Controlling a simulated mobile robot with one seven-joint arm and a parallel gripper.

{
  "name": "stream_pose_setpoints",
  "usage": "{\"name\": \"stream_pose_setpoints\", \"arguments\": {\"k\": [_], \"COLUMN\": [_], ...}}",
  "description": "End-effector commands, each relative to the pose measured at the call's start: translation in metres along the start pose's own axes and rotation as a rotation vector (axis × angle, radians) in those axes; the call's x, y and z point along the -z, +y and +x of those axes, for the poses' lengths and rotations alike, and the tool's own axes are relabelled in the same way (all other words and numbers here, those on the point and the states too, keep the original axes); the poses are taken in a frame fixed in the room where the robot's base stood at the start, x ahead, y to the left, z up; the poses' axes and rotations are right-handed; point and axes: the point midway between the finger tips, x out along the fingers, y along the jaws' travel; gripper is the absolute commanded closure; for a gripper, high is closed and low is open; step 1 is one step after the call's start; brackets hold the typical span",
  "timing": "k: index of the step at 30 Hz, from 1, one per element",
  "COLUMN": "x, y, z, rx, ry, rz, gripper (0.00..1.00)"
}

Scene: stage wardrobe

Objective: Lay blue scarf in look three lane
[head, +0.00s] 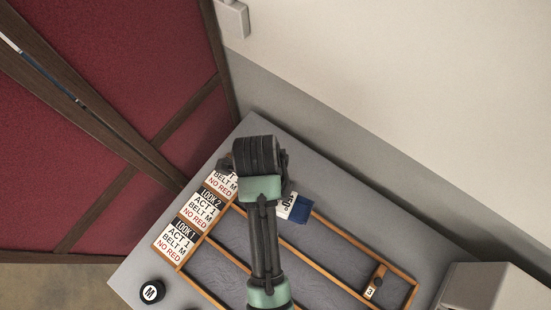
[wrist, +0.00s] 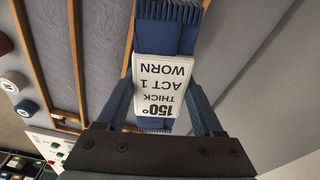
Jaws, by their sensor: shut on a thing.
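The blue scarf (wrist: 165,37) with fringed ends and a white tag (wrist: 160,85) reading "150° THICK ACT 1 WORN" is between the fingers of my gripper (wrist: 160,92), which is shut on it. In the head view the scarf (head: 301,212) shows just right of my wrist, by the tray's far rail; my arm hides the rest. The lane tray (head: 338,282) has wooden rails and grey lanes. The far lane's card (head: 221,184) has its heading hidden by my wrist; the nearer cards read LOOK 2 (head: 205,208) and LOOK 1 (head: 177,242). I cannot tell the scarf's height above the tray.
A brown rolled item with a "3" tag (head: 376,279) lies at the tray's right end. A black round item marked M (head: 152,291) sits on the grey table (head: 133,272) at left. A grey box (head: 485,288) stands at lower right. A wall rises behind the table.

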Motion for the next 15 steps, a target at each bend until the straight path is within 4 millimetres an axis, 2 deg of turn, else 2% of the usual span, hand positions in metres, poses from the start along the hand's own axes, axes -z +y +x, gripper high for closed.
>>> {"name": "stream_pose_setpoints", "arguments": {"k": [3,7,15], "x": [0.002,0.003,-0.003], "y": [0.004,0.006,0.007], "z": [0.000,0.005,0.049], "rx": [-0.017,-0.026,-0.029], "ry": [0.000,0.001,0.001], "rz": [0.137,0.210,0.224], "gripper": [0.93,0.93,0.93]}}
